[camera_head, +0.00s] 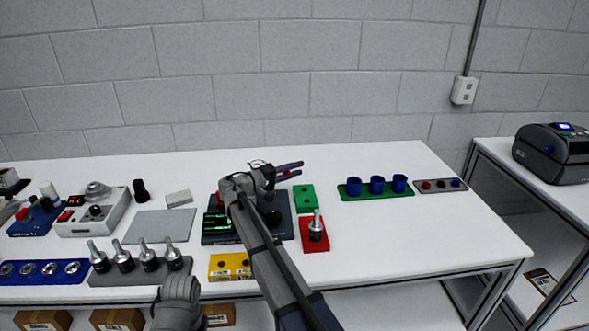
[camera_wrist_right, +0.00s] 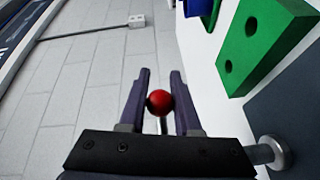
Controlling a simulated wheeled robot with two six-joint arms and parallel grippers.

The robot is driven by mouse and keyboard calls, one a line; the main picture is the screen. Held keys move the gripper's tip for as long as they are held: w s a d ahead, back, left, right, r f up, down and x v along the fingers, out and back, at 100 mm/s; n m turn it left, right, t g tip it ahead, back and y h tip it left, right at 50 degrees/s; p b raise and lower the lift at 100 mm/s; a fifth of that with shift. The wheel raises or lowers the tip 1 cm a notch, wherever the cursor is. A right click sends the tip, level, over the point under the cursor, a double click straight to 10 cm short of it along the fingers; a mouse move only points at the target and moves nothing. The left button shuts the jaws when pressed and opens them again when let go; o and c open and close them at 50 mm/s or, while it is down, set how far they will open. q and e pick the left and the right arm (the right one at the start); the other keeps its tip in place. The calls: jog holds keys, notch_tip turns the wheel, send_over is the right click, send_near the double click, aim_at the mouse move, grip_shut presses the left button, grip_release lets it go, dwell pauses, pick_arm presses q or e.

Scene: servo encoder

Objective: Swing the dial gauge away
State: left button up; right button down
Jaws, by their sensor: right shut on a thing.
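My right gripper (camera_head: 297,169) is over the back of a dark fixture base (camera_head: 218,234), its fingers pointing right. In the right wrist view its two dark fingers (camera_wrist_right: 161,78) are shut on a red ball knob (camera_wrist_right: 159,102) on a thin metal rod. A small pale round piece, which looks like the dial gauge (camera_head: 257,163), shows just behind the gripper. My right arm and wrist hide much of the fixture. My left gripper is not in view; only a grey part of my left arm shows at the bottom.
A red block (camera_head: 314,234) with a metal-tipped part stands right of the fixture, with a green block (camera_head: 304,198) behind it. A yellow block (camera_head: 230,267) lies in front. Blue cups stand on a green rack (camera_head: 366,194). The table's right front is clear.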

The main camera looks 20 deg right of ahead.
jog(key=shift+s+g, duration=0.15)
jog(key=shift+g, duration=0.15)
jog(key=c, duration=0.6)
grip_release()
jog(key=s+a, duration=0.1)
jog(key=a, duration=0.6)
jog(key=shift+a, duration=0.4)
jog(key=shift+r, duration=0.15)
